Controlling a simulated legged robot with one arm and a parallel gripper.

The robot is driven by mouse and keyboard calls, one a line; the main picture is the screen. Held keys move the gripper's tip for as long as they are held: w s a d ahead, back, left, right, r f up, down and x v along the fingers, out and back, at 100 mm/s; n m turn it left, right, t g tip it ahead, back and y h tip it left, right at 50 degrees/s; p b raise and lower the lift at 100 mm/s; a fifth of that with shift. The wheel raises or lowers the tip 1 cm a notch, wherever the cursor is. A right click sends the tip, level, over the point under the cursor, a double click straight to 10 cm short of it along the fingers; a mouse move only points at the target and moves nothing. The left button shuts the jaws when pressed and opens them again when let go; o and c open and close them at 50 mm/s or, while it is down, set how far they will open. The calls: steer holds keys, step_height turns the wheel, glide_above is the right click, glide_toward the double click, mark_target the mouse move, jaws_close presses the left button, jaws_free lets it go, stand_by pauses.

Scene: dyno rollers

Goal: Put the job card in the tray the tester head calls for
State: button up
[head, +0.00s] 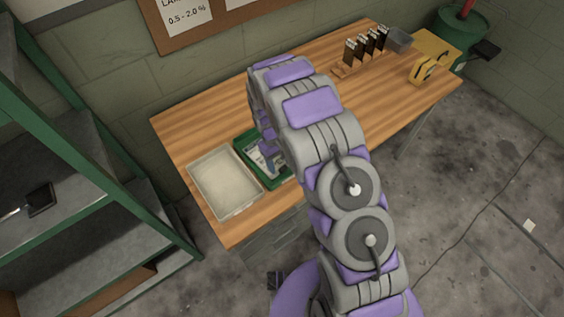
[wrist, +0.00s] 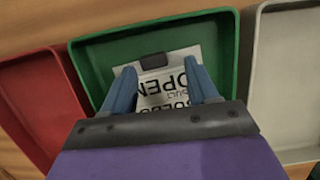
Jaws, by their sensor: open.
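The white job card (wrist: 168,82) lies in the green tray (wrist: 228,45) in the wrist view. It has a dark tab at its far edge and upside-down print including "OPEN". My gripper (wrist: 159,68) is open, with its blue fingers on either side of the card; I cannot tell whether they touch it. In the wrist view, a red tray (wrist: 38,100) is on the left and a whitish tray (wrist: 290,85) on the right. In the head view, the whitish tray (head: 224,182) and green tray (head: 245,148) stand at the bench's left end. My arm hides the red tray. I cannot identify the tester head.
The wooden bench (head: 195,122) also bears a rack of dark upright pieces (head: 366,46), a grey bin (head: 398,40) and a yellow object (head: 427,68) at its far right. Green shelving (head: 95,150) stands left. A green drum (head: 462,32) is beyond the bench.

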mark_target(275, 163)
steer(key=shift+p+v, duration=1.25)
steer(key=shift+v, duration=4.55)
steer(key=s+d+r+m, duration=0.2)
steer(key=s+d+r, duration=0.3)
steer(key=r, duration=0.3)
steer(key=s+d+r+m, duration=0.1)
steer(key=s+d+r, duration=0.45)
steer(key=r, duration=0.25)
steer(key=s+d+r+m+y, duration=0.1)
steer(key=s+d+r+m, duration=0.1)
steer(key=s, duration=1.1)
steer(key=s+d+r+m, duration=0.1)
steer(key=s+r, duration=0.4)
steer(key=s, duration=0.8)
steer(key=shift+d+r+m+t+y, duration=0.2)
steer(key=shift+d+m+t+y, duration=0.15)
steer(key=shift+d, duration=0.25)
steer(key=shift+d, duration=0.25)
